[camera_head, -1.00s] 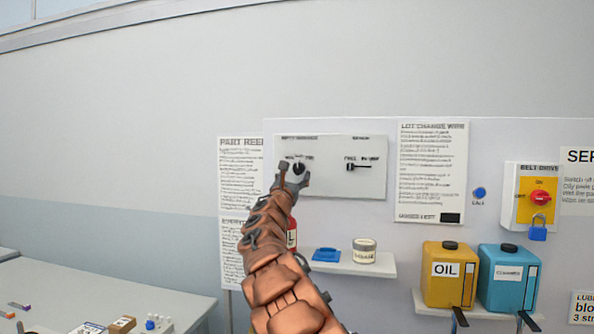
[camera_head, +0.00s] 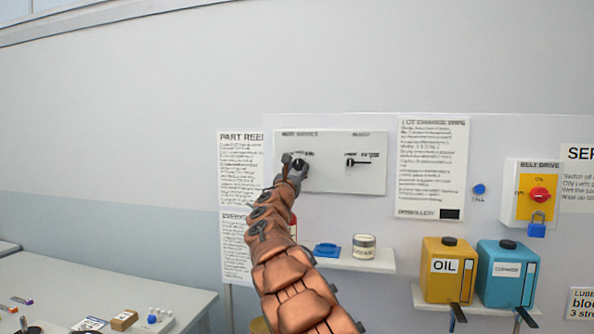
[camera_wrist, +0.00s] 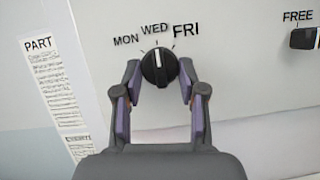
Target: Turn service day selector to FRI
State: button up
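The service day selector is a round black knob (camera_wrist: 160,68) with a white pointer line, on a white panel (camera_head: 340,182). In the wrist view MON, WED and FRI are printed in an arc above it, and the pointer stands about upright, towards WED. The knob also shows in the head view (camera_head: 300,164), partly hidden by my gripper. My gripper (camera_wrist: 159,75) is open, with one fingertip on each side of the knob. Narrow gaps seem to remain between the fingertips and the knob; contact is hard to judge.
A second black selector (camera_head: 351,162), marked FREE, is to the right on the same panel. Below are a shelf (camera_head: 378,266) with a blue item and a jar, then a yellow OIL can (camera_head: 447,285) and a blue can (camera_head: 507,290). Printed sheets flank the panel.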

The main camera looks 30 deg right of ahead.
jog(key=c, duration=0.6)
jog(key=shift+o, duration=0.2)
jog(key=shift+m, duration=0.3)
jog(key=m+g, duration=0.1)
jog(key=m, duration=0.1)
jog(key=m+g+h+p, duration=0.1)
jog(key=m, duration=0.1)
jog(key=shift+w+a+r+m, duration=0.15)
jog(key=shift+w+a+m, duration=0.05)
jog(key=shift+m, duration=0.2)
jog(key=shift+w+a+r+m+g+h+p, duration=0.15)
jog(key=shift+m+g+p, duration=0.6)
jog(key=shift+m, duration=0.95)
jog(key=shift+s+d+f+m+g+h+p, duration=0.15)
jog(key=shift+m+g+p, duration=0.2)
jog(key=shift+m+g, duration=1.05)
jog(key=shift+w+a+m+t, duration=0.1)
jog(key=shift+m+t, duration=0.25)
jog(key=shift+m, duration=0.15)
jog(key=o, duration=1.1)
jog(key=shift+o, duration=0.2)
